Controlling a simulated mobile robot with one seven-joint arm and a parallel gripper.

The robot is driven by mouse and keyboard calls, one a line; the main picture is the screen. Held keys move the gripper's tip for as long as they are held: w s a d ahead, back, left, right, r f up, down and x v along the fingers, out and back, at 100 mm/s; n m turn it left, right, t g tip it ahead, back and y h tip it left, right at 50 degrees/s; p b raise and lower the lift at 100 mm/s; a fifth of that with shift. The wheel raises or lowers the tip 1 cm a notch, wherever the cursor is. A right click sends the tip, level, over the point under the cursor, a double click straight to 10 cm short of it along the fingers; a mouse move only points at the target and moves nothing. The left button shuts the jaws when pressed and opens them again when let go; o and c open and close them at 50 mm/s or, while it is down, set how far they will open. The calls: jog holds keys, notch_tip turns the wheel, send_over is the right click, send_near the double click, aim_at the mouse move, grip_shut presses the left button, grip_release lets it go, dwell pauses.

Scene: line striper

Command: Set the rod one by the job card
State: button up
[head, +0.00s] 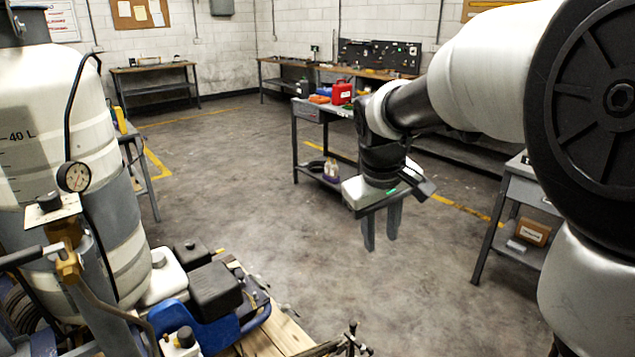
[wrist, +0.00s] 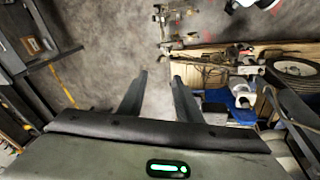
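My gripper (head: 382,243) hangs over open floor in the middle of the head view, fingers pointing down. Its two fingers stand apart with nothing between them, as the wrist view (wrist: 160,82) also shows. The line striper stands at the left, with a white tank (head: 60,130), a pressure gauge (head: 73,177) and a blue-and-black engine unit (head: 215,290). Thin metal rods and clamps (head: 352,342) stick out at its lower front edge; they also show in the wrist view (wrist: 162,20), beyond my fingers. I cannot tell which is rod one. I cannot make out a job card.
A wooden pallet or deck (head: 275,335) lies under the striper. A workbench with a red container (head: 341,92) stands behind my gripper. A grey table with a cardboard box (head: 533,232) is at the right. The floor (head: 255,190) between is clear.

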jog(key=w+f+n+g+b, duration=0.1)
jog(key=w+f+b, duration=0.1)
jog(key=w+f, duration=0.45)
jog(key=w+f+n+g+b, duration=0.15)
jog(key=w+f, duration=0.25)
jog(key=f, duration=0.6)
jog(key=y+b, duration=0.1)
jog(key=b, duration=0.4)
send_near(353, 338)
jog(key=shift+n, duration=0.45)
notch_tip(353, 338, down, 8)
jog(key=shift+w+d+b, duration=0.1)
jog(key=shift+d+b, duration=0.05)
jog(key=shift+b, duration=1.05)
grip_shut()
